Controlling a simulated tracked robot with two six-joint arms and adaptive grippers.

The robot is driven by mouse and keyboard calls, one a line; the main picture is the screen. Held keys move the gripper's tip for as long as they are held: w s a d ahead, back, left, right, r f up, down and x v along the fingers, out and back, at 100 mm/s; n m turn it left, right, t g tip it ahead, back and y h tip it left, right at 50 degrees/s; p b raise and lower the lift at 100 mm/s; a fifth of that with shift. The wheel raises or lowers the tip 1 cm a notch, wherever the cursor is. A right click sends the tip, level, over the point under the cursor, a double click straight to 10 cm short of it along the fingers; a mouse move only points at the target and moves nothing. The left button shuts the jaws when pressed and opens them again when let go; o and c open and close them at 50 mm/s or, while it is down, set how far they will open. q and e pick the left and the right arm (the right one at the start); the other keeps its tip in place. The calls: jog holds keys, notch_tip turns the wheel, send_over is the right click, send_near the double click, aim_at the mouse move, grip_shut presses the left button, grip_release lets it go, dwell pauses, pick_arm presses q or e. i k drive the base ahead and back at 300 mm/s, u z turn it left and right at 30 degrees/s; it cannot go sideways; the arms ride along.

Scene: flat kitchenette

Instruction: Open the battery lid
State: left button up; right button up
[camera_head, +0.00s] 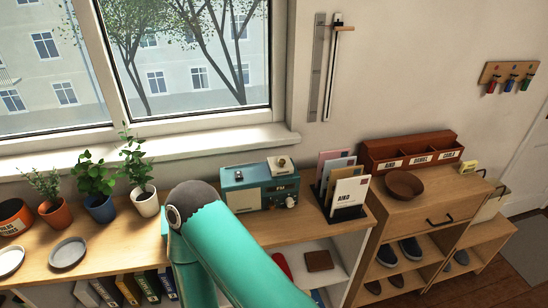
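A teal and cream radio (248,194) stands on the wooden sideboard below the window, right of the potted plants. Its front has a speaker panel and a dial knob on the right. A small cream piece (281,163) with a dark spot sits on top at its right end; I cannot tell if it is the battery lid. No battery lid is clearly visible. One of my teal arms rises from the bottom edge and bends left of the radio, its upper part close to the radio's left side in the picture. Neither gripper shows.
A letter rack (346,210) with envelopes stands right of the radio. Potted plants (146,201) and grey saucers (68,253) stand to the left. A brown bowl (404,184) and a wooden organiser (411,151) are on the right cabinet. Little sideboard is free beside the radio.

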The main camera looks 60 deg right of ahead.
aim_at(282, 166)
jog(key=z, duration=0.15)
jog(key=k, duration=1.65)
jog(key=z, duration=0.65)
jog(key=i, duration=1)
jog(key=u, duration=0.1)
